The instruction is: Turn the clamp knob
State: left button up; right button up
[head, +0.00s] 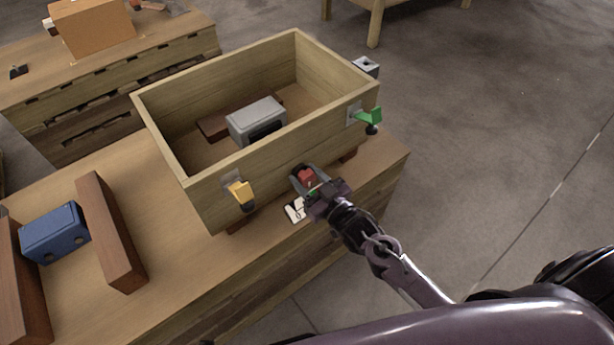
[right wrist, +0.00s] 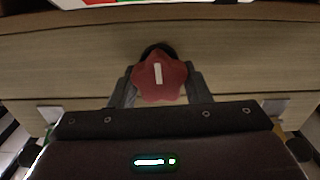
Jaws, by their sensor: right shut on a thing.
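The clamp knob is a red lobed knob with a white mark; in the right wrist view the knob (right wrist: 160,82) sits between my right gripper's fingers (right wrist: 157,90), its white mark nearly upright. In the head view the red knob (head: 305,177) is at the front wall of a wooden box (head: 260,158). My right gripper (head: 313,185) is shut on it, with my arm coming from the lower right. The gripper hides part of the knob and its mount. My left gripper is not in view.
A yellow clamp (head: 241,193) and a green clamp (head: 368,115) are on the box's outside, either side of the knob. A grey device (head: 256,121) lies inside the box. A blue box (head: 55,233) stands between brown blocks at left. A white card (head: 295,209) lies below the gripper.

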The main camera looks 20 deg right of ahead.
jog(key=shift+m, duration=0.3)
jog(key=shift+r+p, duration=0.1)
jog(key=shift+p, duration=0.25)
jog(key=m+p, duration=0.3)
jog(key=m, duration=0.3)
jog(key=m+p, duration=0.3)
jog(key=m, duration=0.3)
jog(key=shift+w+d, duration=0.1)
jog(key=shift+d, duration=0.1)
jog(key=shift+f+m+p, duration=0.2)
jog(key=shift+m+p, duration=0.2)
jog(key=shift+m, duration=0.3)
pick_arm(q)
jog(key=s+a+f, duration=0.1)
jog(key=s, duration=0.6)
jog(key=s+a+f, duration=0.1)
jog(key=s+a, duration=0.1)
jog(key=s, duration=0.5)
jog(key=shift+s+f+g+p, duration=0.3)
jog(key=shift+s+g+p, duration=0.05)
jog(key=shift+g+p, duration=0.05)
pick_arm(e)
jog(key=shift+f+m, duration=0.1)
jog(key=shift+m, duration=1.1)
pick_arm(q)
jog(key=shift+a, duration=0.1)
pick_arm(e)
jog(key=o, duration=1)
